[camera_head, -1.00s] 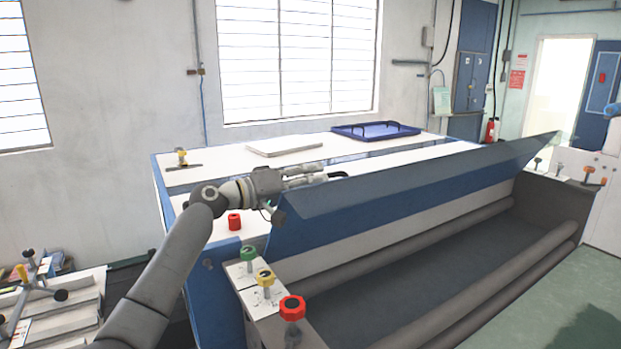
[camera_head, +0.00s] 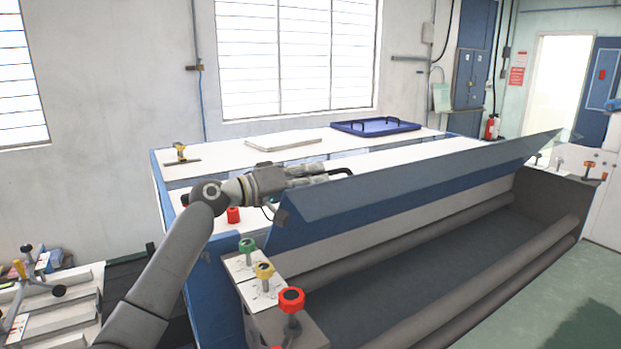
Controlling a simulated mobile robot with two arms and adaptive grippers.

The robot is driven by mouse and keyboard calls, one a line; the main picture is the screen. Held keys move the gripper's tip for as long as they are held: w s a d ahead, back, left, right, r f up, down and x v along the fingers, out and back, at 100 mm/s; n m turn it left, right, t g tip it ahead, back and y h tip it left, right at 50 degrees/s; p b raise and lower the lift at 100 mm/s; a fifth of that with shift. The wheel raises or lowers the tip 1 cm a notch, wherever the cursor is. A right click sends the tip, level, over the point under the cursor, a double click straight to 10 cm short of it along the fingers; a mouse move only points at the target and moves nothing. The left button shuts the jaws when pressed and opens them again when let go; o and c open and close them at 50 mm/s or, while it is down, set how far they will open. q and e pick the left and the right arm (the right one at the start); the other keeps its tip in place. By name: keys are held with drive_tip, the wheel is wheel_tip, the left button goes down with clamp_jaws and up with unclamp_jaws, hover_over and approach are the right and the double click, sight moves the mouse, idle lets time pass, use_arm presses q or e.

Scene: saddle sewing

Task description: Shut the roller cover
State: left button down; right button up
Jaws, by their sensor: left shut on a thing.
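The roller cover (camera_head: 420,185) is a long blue panel along the front of the machine. It stands tilted up, with the grey rollers (camera_head: 470,290) and dark trough below it exposed. My left gripper (camera_head: 340,174) is at the cover's upper edge near its left end, and it is shut on the cover. Its fingertips are partly hidden behind the cover's edge. My right gripper is not in view.
Green, yellow and red knobs (camera_head: 291,300) stand on the machine's left end. A blue tray (camera_head: 375,126) and a white board (camera_head: 283,140) lie on the white top. A red knob (camera_head: 233,215) is below my left wrist. Green floor is at right.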

use_arm(q)
drive_tip(key=s+d+f+m+b, duration=0.6)
drive_tip(key=s+f+b, duration=0.3)
drive_tip(key=shift+d+b, duration=0.25)
drive_tip(key=shift+b, duration=0.15)
